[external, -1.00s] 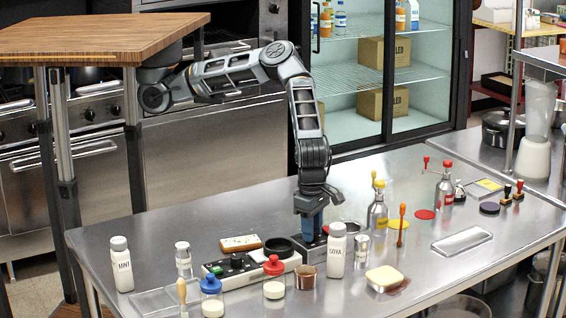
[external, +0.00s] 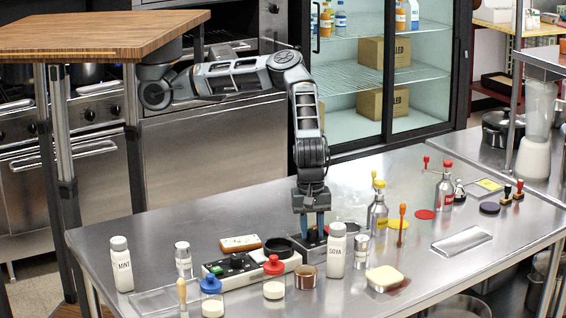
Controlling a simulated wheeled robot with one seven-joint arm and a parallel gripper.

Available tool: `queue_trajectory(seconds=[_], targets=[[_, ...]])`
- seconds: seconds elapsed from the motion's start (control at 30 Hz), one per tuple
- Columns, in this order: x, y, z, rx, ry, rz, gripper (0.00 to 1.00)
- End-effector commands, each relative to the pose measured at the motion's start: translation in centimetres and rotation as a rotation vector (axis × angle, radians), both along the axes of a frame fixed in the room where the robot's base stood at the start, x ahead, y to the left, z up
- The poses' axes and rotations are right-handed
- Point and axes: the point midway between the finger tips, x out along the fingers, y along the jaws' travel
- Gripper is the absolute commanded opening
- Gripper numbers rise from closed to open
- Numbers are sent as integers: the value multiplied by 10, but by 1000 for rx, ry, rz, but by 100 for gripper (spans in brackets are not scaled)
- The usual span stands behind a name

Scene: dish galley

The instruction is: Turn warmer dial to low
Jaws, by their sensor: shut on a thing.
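My gripper (external: 312,229) points straight down over a low steel box (external: 312,252), which looks like the warmer, on the metal counter. Its two blue fingers are shut on the warmer dial on the box's top. The dial itself is hidden between and behind the fingers, so I cannot read its setting or any markings. The box stands just right of a pale control panel with small dark knobs (external: 222,268).
Close by stand a white SOYA shaker (external: 336,252), a copper cup (external: 305,277), a red-topped jar (external: 273,283) and a steel shaker (external: 361,250). A yellow-topped bottle (external: 377,213) stands to the right. The counter behind my gripper (external: 240,210) is clear.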

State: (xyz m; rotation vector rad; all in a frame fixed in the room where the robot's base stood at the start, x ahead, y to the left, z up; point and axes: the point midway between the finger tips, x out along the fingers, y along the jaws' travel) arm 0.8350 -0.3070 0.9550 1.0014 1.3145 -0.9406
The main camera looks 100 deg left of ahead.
Motion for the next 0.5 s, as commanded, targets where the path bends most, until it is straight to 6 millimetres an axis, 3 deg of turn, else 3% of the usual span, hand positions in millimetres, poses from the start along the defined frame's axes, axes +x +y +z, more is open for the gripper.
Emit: queue_trajectory(seconds=[0.5], targets=[[1,0,1,-2,-3,-157,1]])
